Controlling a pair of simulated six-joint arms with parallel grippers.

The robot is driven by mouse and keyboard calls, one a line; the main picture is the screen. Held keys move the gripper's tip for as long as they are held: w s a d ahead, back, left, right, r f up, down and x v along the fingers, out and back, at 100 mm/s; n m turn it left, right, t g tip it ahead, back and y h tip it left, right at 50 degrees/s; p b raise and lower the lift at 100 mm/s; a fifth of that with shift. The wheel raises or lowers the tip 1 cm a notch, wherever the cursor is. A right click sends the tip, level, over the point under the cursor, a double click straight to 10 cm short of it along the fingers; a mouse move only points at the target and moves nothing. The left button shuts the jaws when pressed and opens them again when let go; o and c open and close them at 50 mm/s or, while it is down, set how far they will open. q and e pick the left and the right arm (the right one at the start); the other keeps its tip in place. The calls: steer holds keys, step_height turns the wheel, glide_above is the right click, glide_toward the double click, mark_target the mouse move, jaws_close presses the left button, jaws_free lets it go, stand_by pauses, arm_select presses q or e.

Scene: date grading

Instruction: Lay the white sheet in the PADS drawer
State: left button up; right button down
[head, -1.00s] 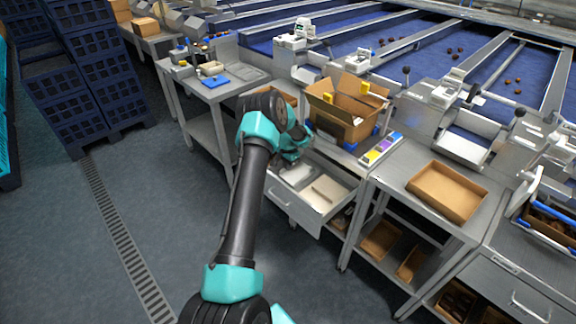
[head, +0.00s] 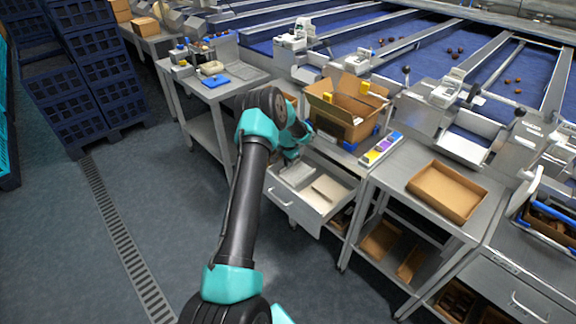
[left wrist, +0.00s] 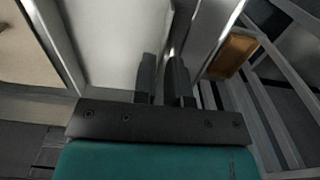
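An open drawer (head: 292,212) is pulled out under the bench that carries the cardboard box. Its label is not readable. A flat whitish piece, apparently the white sheet (head: 297,175), lies in its left part, beside a beige piece (head: 327,188) on the right. My left gripper (head: 291,155) is over the drawer's back left part; its fingers are mostly hidden there. In the left wrist view the two dark fingers (left wrist: 164,76) stand a small gap apart, with a pale surface beyond them; I see nothing clearly held. My right gripper is not in view.
An open cardboard box (head: 345,108) stands on the bench above the drawer. To the right a cart (head: 408,172) carries a shallow cardboard tray (head: 447,205). A cart with a blue item (head: 215,81) stands left. The floor (head: 150,205) in front is clear.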

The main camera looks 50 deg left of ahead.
arm_select(q)
step_height(320, 180, up, 11)
steer(key=shift+f, duration=0.2)
stand_by(0.6)
